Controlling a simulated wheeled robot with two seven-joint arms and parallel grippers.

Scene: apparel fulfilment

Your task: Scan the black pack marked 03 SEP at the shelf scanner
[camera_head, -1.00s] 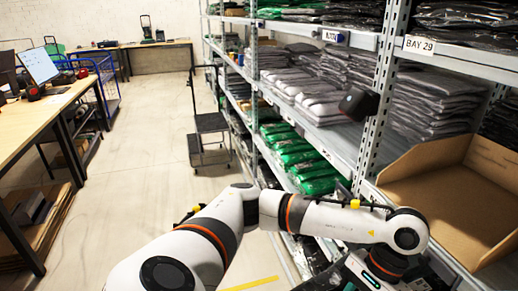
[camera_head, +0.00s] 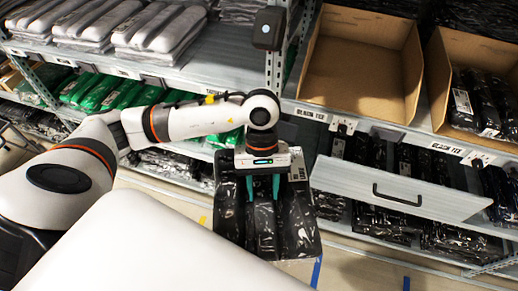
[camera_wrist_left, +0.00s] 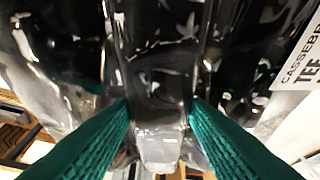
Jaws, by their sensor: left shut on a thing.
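My left gripper (camera_head: 263,196) is shut on a black plastic-wrapped pack (camera_head: 301,228), which hangs below its teal fingers in front of the shelving. A white label shows at the pack's upper right corner. In the left wrist view the glossy black pack (camera_wrist_left: 155,60) fills most of the picture between the fingers (camera_wrist_left: 158,112); part of a label (camera_wrist_left: 297,62) reads "TEE". No 03 SEP mark is readable. A small black box, apparently the shelf scanner (camera_head: 269,28), is on the shelf post above my gripper. My right gripper is not in view.
An empty cardboard bin (camera_head: 360,65) stands on the shelf right of the post. Another bin holds black packs (camera_head: 485,103). A pale panel with a handle (camera_head: 392,188) juts out at right. Grey packs (camera_head: 165,28) and green packs (camera_head: 107,93) fill the left shelves.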

